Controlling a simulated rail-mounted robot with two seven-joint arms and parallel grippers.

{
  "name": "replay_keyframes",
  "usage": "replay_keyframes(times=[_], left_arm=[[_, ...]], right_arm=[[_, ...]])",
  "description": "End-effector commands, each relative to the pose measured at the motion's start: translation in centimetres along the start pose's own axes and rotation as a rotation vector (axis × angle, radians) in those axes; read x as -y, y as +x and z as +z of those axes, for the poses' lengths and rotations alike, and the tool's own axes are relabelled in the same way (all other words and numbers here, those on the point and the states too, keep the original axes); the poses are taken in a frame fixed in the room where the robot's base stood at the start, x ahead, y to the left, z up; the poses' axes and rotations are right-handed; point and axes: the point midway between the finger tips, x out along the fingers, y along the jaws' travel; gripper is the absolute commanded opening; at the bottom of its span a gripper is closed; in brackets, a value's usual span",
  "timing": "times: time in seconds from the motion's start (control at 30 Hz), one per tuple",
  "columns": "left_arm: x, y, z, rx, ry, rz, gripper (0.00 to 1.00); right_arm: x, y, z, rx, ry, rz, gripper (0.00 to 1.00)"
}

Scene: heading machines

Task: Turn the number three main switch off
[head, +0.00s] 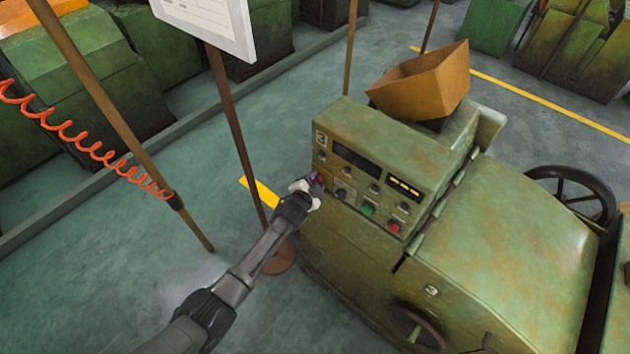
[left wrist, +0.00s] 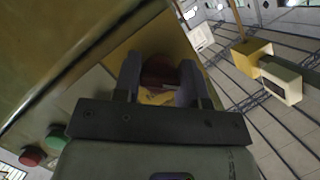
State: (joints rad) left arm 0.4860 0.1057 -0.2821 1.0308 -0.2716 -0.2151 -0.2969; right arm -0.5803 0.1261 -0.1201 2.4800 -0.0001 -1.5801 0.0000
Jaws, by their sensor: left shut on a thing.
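The number three machine (head: 500,240) is green, with a "3" on its control box (head: 400,150). The main switch is a dark red knob (head: 319,179) at the left end of the panel. My left gripper (head: 312,186) is at this knob, its fingers on either side. In the left wrist view the gripper (left wrist: 160,82) is shut on the red knob (left wrist: 158,72), with a yellow plate (left wrist: 150,98) behind it. The knob's pointer or marking is hidden, so its setting cannot be told. My right gripper is in neither view.
A green button (head: 368,210) and a red button (head: 394,227) sit on the same panel, right of the knob. A brown post on a round base (head: 281,258) stands close to my left forearm. An orange hopper (head: 425,80) tops the machine.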

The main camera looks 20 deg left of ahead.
Motion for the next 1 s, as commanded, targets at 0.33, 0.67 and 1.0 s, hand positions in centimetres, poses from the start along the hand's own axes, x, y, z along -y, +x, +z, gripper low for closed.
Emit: replay_keyframes(times=[0.33, 0.67, 1.0], left_arm=[[0.0, 0.0, 0.0, -0.001, -0.003, 0.000, 0.48], [0.0, 0.0, 0.0, 0.000, -0.001, 0.000, 0.64], [0.0, -1.8, 0.1, 0.001, 0.000, 0.000, 0.64]], right_arm=[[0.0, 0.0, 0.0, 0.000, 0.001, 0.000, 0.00], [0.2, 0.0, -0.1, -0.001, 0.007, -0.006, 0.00], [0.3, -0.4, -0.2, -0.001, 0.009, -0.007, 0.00]])
